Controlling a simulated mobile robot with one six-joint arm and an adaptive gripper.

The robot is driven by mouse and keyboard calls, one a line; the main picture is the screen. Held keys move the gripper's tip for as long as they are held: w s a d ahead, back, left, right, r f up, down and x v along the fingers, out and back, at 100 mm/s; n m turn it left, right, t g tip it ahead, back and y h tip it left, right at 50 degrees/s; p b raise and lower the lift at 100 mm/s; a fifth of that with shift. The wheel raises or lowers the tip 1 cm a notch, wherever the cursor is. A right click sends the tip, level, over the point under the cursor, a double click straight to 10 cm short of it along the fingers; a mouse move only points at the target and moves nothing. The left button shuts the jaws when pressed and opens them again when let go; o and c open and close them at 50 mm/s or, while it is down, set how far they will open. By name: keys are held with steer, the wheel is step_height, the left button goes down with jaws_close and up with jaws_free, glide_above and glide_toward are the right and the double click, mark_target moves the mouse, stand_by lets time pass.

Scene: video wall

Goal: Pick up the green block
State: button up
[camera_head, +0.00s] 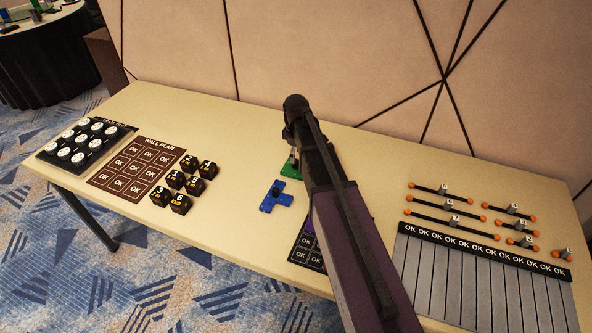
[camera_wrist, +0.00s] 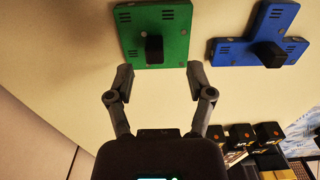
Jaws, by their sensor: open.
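The green block (camera_wrist: 176,30) is a flat piece with a dark upright knob. It lies on the table at the top of the wrist view, and its upper edge is cut off. In the head view, the green block (camera_head: 290,171) shows only in part, beside and behind my arm. My gripper (camera_wrist: 159,76) is open and empty in the wrist view. Its two fingers are spread to the left and right of the knob's line, and the fingertips appear just below the block's near edge. I cannot tell how high they are above the table.
A blue T-shaped block (camera_head: 272,199) with a dark knob lies close to the green one. Several black numbered cubes (camera_head: 183,186) and a brown WALL PLAN mat (camera_head: 136,168) are at left. Numbered rods and a grey panel (camera_head: 470,285) are at right. A dark OK mat (camera_head: 304,256) is partly hidden.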

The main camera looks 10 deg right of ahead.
mark_target(295, 168)
steer(key=shift+f, duration=0.1)
steer(key=f+b, duration=0.3)
steer(key=shift+w+f+b, duration=0.25)
steer(key=shift+w+b, duration=0.05)
steer(key=shift+w, duration=0.1)
steer(key=shift+f+b, duration=0.8)
steer(key=shift+s, duration=0.1)
jaws_close()
